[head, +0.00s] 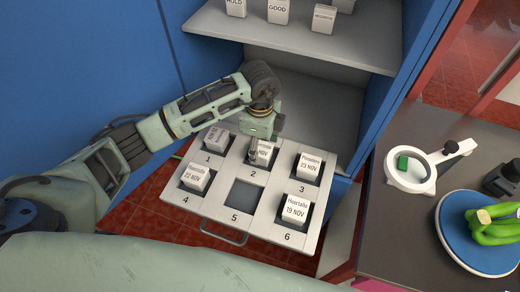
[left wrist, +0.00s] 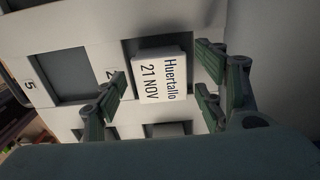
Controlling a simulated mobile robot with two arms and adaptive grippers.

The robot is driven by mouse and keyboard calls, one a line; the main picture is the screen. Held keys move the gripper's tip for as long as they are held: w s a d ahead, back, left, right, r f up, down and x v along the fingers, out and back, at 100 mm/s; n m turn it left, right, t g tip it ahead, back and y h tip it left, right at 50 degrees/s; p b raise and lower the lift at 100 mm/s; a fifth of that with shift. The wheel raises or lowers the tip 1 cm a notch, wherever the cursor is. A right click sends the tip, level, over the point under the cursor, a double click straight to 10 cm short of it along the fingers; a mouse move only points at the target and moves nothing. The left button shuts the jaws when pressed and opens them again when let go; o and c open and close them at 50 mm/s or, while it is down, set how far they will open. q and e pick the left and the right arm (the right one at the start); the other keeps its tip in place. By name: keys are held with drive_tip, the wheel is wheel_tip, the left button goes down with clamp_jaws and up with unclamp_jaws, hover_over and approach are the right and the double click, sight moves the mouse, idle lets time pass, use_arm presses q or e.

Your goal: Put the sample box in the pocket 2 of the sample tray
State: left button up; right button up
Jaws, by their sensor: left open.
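The sample tray (head: 217,190) is a pale drawer with numbered pockets, pulled out below the shelf. A white sample box (head: 264,151) labelled "21 NOV" is at pocket 2. In the left wrist view this box (left wrist: 162,78) reads "Huertallo 21 NOV" and appears to stand in the dark pocket opening, slightly turned. My left gripper (head: 257,152) is over pocket 2 and partly hides the box. In the left wrist view its fingers (left wrist: 163,75) are open, on either side of the box, with gaps showing. My right gripper is not in view.
Pockets 1, 3, 4 and 6 hold other white boxes, such as the one in pocket 6 (head: 296,207). Pocket 5 (head: 243,196) is empty. A shelf (head: 290,40) with boxes is above. A dark counter at right carries a white magnifier (head: 409,172) and a blue plate (head: 470,240).

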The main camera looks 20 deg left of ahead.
sight(260, 149)
use_arm(q)
wheel_tip(260, 149, up, 10)
drive_tip(key=b, duration=0.2)
drive_tip(key=shift+b, duration=0.35)
